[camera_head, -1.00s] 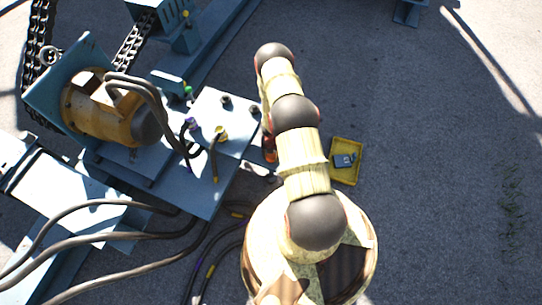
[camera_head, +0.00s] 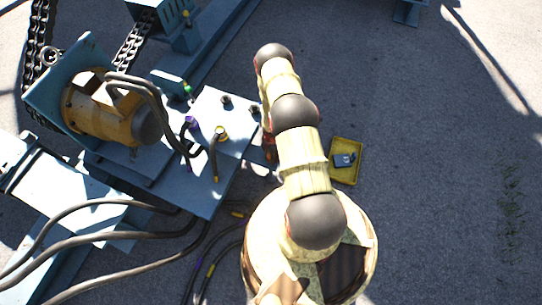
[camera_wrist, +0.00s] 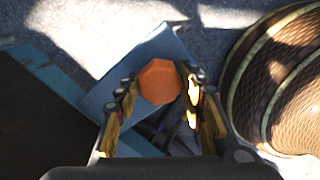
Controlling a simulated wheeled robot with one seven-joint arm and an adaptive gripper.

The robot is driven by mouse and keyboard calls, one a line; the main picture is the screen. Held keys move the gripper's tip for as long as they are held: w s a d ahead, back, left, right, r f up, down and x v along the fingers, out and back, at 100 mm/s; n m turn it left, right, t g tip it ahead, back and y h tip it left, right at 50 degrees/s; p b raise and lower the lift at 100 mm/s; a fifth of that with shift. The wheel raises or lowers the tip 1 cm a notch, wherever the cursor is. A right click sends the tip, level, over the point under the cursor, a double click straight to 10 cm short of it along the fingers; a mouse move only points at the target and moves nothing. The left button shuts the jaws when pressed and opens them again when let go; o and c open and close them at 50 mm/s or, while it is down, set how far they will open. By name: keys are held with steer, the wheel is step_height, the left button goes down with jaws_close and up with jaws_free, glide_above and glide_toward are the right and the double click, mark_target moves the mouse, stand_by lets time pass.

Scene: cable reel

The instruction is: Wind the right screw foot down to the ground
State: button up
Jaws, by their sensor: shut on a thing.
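In the wrist view, the orange many-sided head of the screw foot (camera_wrist: 158,78) stands between the two fingers of my gripper (camera_wrist: 160,88). The fingers are shut on it, one at each side. A blue plate (camera_wrist: 172,42) lies below the head, above the ground. The lower part of the screw foot is hidden, so its distance to the ground cannot be told. In the head view, my arm reaches up the picture beside the blue frame (camera_head: 213,112) and hides my gripper.
A yellow tray (camera_head: 345,178) with a small grey thing (camera_head: 344,159) lies right of my arm. A yellow motor (camera_head: 98,108) and dark hoses (camera_head: 110,205) are on the left. Open asphalt (camera_head: 435,170) lies to the right.

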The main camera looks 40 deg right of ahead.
steer(key=m, duration=0.4)
steer(key=shift+m, duration=2.6)
steer(key=o, duration=1.1)
steer(key=shift+c, duration=0.2)
steer(key=shift+o, duration=0.3)
step_height(320, 180, up, 8)
steer(key=shift+f, duration=0.25)
